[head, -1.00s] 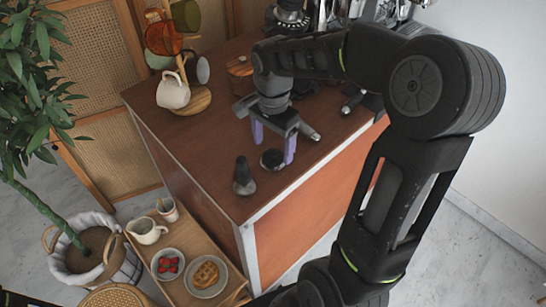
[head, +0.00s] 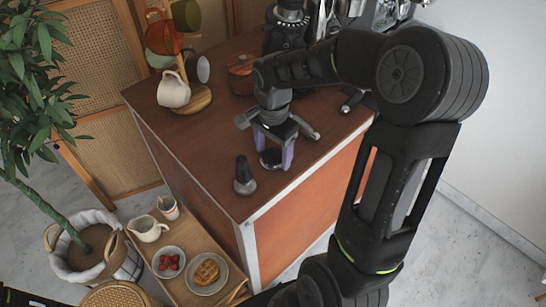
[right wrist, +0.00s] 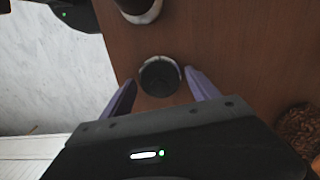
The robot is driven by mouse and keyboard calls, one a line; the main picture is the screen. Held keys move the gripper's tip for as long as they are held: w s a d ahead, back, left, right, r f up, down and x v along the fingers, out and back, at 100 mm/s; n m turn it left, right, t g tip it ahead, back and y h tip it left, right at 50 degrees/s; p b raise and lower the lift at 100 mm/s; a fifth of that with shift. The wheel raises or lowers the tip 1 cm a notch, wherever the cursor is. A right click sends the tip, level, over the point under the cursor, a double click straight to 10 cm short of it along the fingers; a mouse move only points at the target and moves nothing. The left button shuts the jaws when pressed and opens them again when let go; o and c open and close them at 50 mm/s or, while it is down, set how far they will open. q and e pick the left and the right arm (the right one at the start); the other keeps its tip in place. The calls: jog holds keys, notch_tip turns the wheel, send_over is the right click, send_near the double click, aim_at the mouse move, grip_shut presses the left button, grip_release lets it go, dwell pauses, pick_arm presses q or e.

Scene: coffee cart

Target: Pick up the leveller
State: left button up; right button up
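The leveller (head: 270,159), a low dark round puck with a pale metal edge, sits on the brown cart top near its front corner. It also shows in the right wrist view (right wrist: 160,76). My right gripper (head: 273,153) is open above it, its purple fingers pointing down on either side. In the right wrist view the fingertips (right wrist: 162,84) flank the leveller with gaps on both sides, so it is not gripped. My left gripper is not in view.
A tamper (head: 244,177) with a dark handle stands close left of the leveller. A mug tree (head: 200,98) with cups, a wooden canister (head: 240,75) and a grinder (head: 290,30) stand farther back. A lower shelf (head: 178,219) holds a jug and plates.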

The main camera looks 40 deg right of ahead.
aim_at(273, 150)
jog(key=c, duration=1.4)
notch_tip(273, 150, up, 10)
jog(key=shift+r+b, duration=0.1)
jog(key=shift+b, duration=0.5)
